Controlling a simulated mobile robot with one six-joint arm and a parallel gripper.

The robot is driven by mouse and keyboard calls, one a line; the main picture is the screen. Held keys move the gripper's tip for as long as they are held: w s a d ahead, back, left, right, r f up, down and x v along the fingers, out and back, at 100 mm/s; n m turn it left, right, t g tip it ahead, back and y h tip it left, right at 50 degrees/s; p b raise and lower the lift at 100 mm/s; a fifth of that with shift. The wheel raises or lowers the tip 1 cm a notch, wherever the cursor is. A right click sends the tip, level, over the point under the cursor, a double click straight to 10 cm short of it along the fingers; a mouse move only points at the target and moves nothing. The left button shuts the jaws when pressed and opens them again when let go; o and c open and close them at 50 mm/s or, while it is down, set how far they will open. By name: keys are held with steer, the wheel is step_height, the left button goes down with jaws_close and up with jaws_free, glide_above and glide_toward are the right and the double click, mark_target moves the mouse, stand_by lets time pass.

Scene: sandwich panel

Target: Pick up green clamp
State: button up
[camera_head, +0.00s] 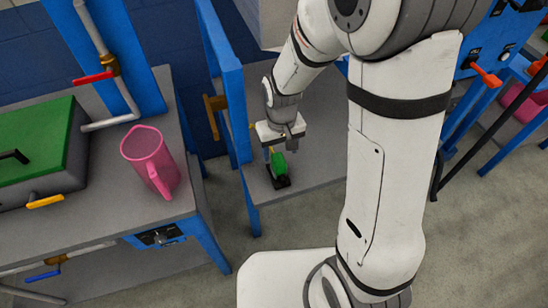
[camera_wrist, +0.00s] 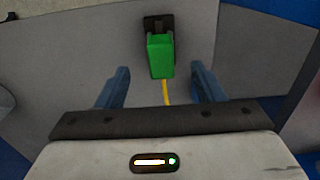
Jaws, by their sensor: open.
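The green clamp (camera_head: 278,165) stands on a grey shelf between blue posts, with a black base under its green body. In the wrist view the clamp (camera_wrist: 160,55) is at the upper middle, its black end pointing away and a thin yellow strip running from its near end. My gripper (camera_head: 277,147) is just above and beside the clamp in the head view. In the wrist view my gripper (camera_wrist: 160,88) is open, with one blue finger on each side of the yellow strip. The green body lies a little beyond the fingertips, and nothing is held.
The grey shelf (camera_head: 258,185) has a blue upright panel (camera_head: 233,90) close on its left. A grey table (camera_head: 110,215) further left holds a pink jug (camera_head: 150,160) and a green-topped box (camera_head: 35,145). The shelf around the clamp looks clear.

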mark_target(279, 160)
step_height(279, 160, down, 8)
steer(key=shift+w+a+r, duration=0.1)
steer(key=shift+a, duration=0.05)
stand_by(0.3)
steer(key=c, duration=1.2)
steer(key=shift+o, duration=0.2)
step_height(279, 160, up, 10)
steer(key=shift+r, duration=0.1)
